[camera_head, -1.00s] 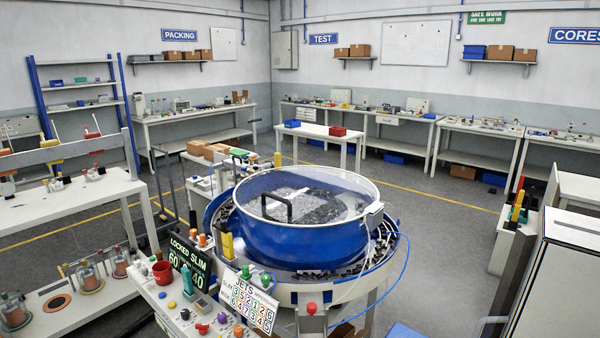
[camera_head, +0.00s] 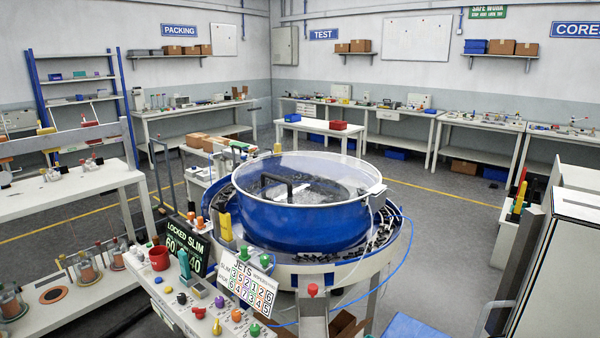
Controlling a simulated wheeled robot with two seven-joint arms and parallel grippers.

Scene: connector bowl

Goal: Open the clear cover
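The clear cover (camera_head: 335,172) lies over the top of the blue bowl (camera_head: 300,226) and looks shut. Its dark handle (camera_head: 288,186) stands up on the left part of the cover. A pale latch or hinge piece (camera_head: 377,191) is at the right rim. Dark small parts show through the cover inside the bowl. Neither of my grippers is in the picture.
A ring track (camera_head: 385,238) with dark parts surrounds the bowl. In front are a control panel with coloured knobs (camera_head: 205,310), a number card (camera_head: 247,283) and a red cup (camera_head: 160,258). A grey cabinet (camera_head: 560,270) stands at right. Open floor lies behind.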

